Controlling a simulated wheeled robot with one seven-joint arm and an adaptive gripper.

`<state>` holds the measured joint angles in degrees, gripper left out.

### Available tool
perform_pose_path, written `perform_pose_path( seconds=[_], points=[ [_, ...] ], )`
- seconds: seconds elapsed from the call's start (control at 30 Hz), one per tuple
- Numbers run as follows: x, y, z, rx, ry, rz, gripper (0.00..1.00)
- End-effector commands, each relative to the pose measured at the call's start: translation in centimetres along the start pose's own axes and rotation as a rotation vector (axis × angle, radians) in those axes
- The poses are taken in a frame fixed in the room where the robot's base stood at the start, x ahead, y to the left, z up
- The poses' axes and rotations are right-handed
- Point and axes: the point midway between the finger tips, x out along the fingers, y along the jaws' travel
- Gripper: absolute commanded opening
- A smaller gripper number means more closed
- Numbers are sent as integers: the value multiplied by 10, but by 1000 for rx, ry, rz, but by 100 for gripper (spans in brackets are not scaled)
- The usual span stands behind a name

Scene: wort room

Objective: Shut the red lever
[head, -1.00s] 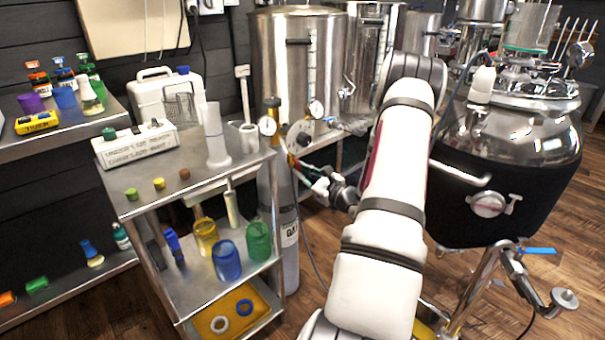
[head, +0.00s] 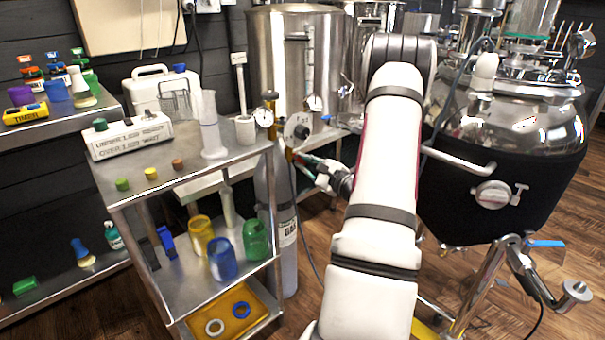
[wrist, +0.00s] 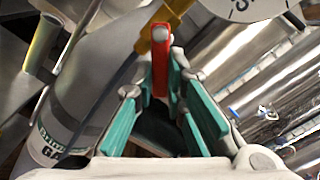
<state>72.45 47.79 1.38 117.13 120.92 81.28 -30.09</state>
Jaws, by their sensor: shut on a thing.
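The red lever (wrist: 160,62) stands upright at the middle of the wrist view, with a pale round pivot at its top. It sits in front of a yellow brass fitting (wrist: 143,42). My gripper (wrist: 160,80) has its teal finger pads on both sides of the lever and is shut on it. In the head view, my gripper (head: 318,168) reaches left from the end of my white arm, toward the brass fitting below a round dial. The lever cannot be made out clearly in the head view.
A grey gas cylinder (head: 278,225) stands below the fitting. A steel cart (head: 185,185) with jars stands left of it. Large steel vessels (head: 290,60) are behind. A black-jacketed tank (head: 500,165) with a blue-handled valve (head: 545,243) stands at right. Wooden floor shows between.

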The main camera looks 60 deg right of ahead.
Motion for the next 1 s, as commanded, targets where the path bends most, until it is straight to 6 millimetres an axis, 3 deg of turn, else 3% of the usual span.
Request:
perform_pose_path(
  seconds=[0.6, 1.0],
  points=[
    [0, -18, 4, -570, 0, 2, 0],
    [0, -26, 10, -792, 1, 4, 0]
  ],
)
